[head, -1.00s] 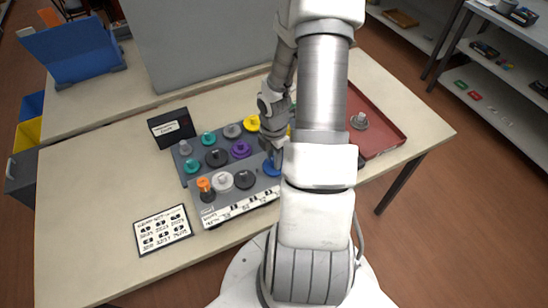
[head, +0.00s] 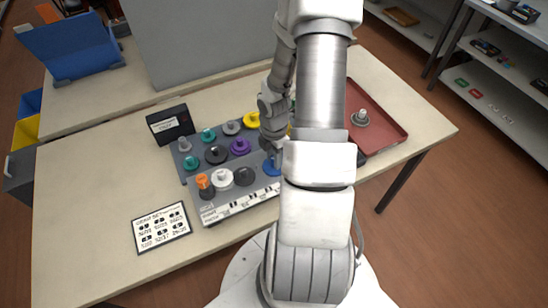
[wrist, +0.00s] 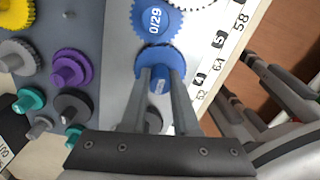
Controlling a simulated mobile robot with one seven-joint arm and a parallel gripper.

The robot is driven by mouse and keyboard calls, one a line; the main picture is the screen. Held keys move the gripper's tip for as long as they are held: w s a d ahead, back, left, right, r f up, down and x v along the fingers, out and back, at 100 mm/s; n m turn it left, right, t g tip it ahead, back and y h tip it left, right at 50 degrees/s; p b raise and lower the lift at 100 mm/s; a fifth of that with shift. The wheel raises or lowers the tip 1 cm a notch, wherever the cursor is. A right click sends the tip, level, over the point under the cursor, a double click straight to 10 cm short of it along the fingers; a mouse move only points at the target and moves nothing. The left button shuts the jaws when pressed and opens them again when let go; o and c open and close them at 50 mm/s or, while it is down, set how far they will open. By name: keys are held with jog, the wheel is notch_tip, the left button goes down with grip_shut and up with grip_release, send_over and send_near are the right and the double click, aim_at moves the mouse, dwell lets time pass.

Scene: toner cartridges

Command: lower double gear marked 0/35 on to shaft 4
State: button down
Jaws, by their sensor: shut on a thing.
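My gripper (wrist: 162,72) is shut on the upper part of a blue gear (wrist: 160,56) in the wrist view; no marking can be read on this gear. Touching or overlapping it is a larger blue toothed disc (wrist: 176,22) marked 0/29; I cannot tell whether the two are one piece. I see no 0/35 marking. In the head view a blue gear (head: 270,169) shows low at my gripper, over the grey board (head: 209,214); whether it rests on it is hidden.
Purple (wrist: 70,67), yellow (wrist: 15,12), teal, grey, white and orange gears crowd the board. A black box (head: 169,124) stands behind it, and a printed card (head: 160,229) lies in front. A red tray (head: 385,134) with a grey part is at right.

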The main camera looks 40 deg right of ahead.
aim_at(273, 158)
jog(key=c, duration=0.6)
grip_release()
notch_tip(273, 158, up, 17)
jog(key=p, duration=0.4)
jog(key=shift+r, duration=0.2)
jog(key=shift+a, duration=0.1)
